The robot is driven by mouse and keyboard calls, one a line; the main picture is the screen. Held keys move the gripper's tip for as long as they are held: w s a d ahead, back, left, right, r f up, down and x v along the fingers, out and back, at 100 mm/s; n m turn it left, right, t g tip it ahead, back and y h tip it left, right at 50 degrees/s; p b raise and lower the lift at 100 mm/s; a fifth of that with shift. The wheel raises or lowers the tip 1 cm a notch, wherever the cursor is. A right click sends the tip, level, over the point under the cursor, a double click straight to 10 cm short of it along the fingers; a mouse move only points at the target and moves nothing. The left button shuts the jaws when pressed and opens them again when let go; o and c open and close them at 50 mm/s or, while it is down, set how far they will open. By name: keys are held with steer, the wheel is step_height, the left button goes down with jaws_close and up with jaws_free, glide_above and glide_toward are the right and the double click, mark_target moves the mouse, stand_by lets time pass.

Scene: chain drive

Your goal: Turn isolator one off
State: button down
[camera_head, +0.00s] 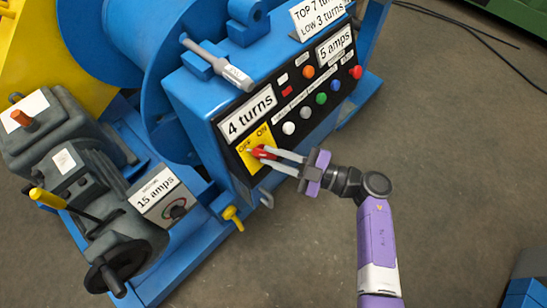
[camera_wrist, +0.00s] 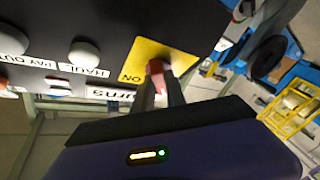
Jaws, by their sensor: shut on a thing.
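Isolator one's red handle (camera_head: 260,152) sits on a yellow plate (camera_head: 267,135) marked OFF and ON, low on the black front panel of the blue machine. My gripper (camera_head: 270,156) reaches in from the right with its fingers on either side of the red handle, shut on it. In the wrist view the red handle (camera_wrist: 155,68) shows between my fingertips (camera_wrist: 160,88), in front of the yellow plate (camera_wrist: 146,50) with its ON word. The fingers cover part of the handle. I cannot tell exactly which mark it points to.
Push buttons and lamps, such as a white button (camera_head: 289,128), line the panel above the plate. A yellow-handled valve (camera_head: 233,217) and a grey box marked 15 amps (camera_head: 158,195) stand below left. Open floor (camera_head: 300,250) lies to the lower right.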

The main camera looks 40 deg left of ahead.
steer(key=shift+n+g, duration=0.3)
steer(key=shift+n, duration=0.4)
steer(key=c, duration=1.4)
jaws_free()
steer(key=shift+o, duration=0.2)
steer(key=v, duration=0.7)
steer(key=shift+w+d+r, duration=0.2)
steer(key=shift+d, duration=0.15)
